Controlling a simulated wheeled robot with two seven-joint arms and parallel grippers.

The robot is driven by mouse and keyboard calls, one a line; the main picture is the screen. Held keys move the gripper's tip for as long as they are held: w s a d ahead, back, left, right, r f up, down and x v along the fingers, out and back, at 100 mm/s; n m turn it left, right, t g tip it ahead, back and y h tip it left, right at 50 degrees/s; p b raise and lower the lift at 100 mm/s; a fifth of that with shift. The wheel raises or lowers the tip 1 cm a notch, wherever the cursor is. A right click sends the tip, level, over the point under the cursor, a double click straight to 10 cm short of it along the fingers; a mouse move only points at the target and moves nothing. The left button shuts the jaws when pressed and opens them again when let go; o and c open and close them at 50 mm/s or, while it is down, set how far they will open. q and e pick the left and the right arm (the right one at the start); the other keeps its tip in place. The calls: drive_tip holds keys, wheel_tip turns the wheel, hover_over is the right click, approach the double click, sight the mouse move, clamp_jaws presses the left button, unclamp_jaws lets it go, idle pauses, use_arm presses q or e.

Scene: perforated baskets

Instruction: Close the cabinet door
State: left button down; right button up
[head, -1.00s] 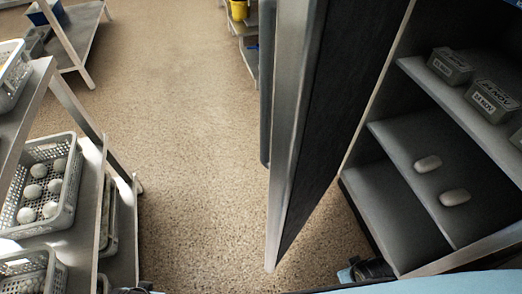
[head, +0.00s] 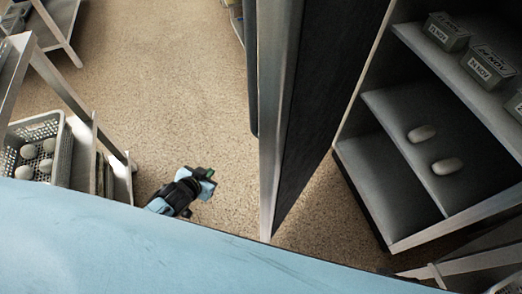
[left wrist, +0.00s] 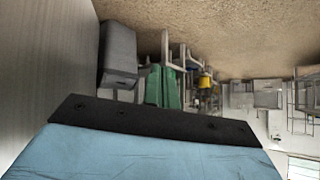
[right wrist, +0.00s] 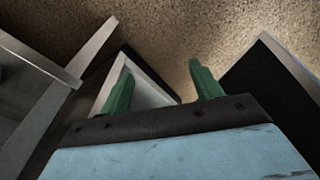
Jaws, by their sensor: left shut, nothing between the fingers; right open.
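The cabinet door (head: 318,105) stands wide open, dark on its inner face with a pale metal edge. The open cabinet (head: 362,195) is to its right, with grey shelves inside. My left gripper (head: 210,174) is left of the door, on its outer side, apart from its edge in the head view. Its green fingers (left wrist: 163,87) are together and empty in the left wrist view. My right gripper (right wrist: 162,86) is open and empty, with green fingers spread. A dark panel with a pale edge, probably the door (right wrist: 285,85), is to its right. The head view does not clearly show this gripper.
Two pale rounded items, one of them here (head: 447,166), and several labelled grey boxes (head: 488,68) lie on the cabinet shelves. A rack (head: 85,105) with a perforated basket (head: 63,160) stands at the left.

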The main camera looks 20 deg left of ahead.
use_arm(q)
drive_tip(key=w+d+r+m+t+h+b, duration=0.1)
drive_tip(key=w+d+r+m+h, duration=0.3)
drive_tip(key=w+r+h, duration=0.4)
drive_tip(key=w+d+r+m+t+h+b, duration=0.1)
drive_tip(key=w+d+r+m+h, duration=0.35)
drive_tip(key=r, duration=0.65)
drive_tip(key=s+a+r+m+g+h+b, duration=0.1)
drive_tip(key=s+a+r+m+g+h, duration=0.15)
drive_tip(key=s+m+g, duration=0.5)
drive_tip(key=s+a+r+m+g+h, duration=0.1)
drive_tip(key=s+a+r+m+g, duration=0.2)
drive_tip(key=g, duration=0.7)
drive_tip(key=r+x, duration=0.2)
drive_tip(key=x, duration=1.3)
drive_tip(key=shift+s+b, duration=0.15)
drive_tip(key=shift+b, duration=0.2)
use_arm(e)
drive_tip(key=w+a+r, duration=0.2)
drive_tip(key=a+r, duration=0.2)
drive_tip(key=r, duration=0.5)
drive_tip(key=shift+w+a+r+t+y, duration=0.15)
drive_tip(key=shift+r+t+y, duration=0.15)
drive_tip(key=shift+t, duration=0.1)
drive_tip(key=shift+f, duration=0.1)
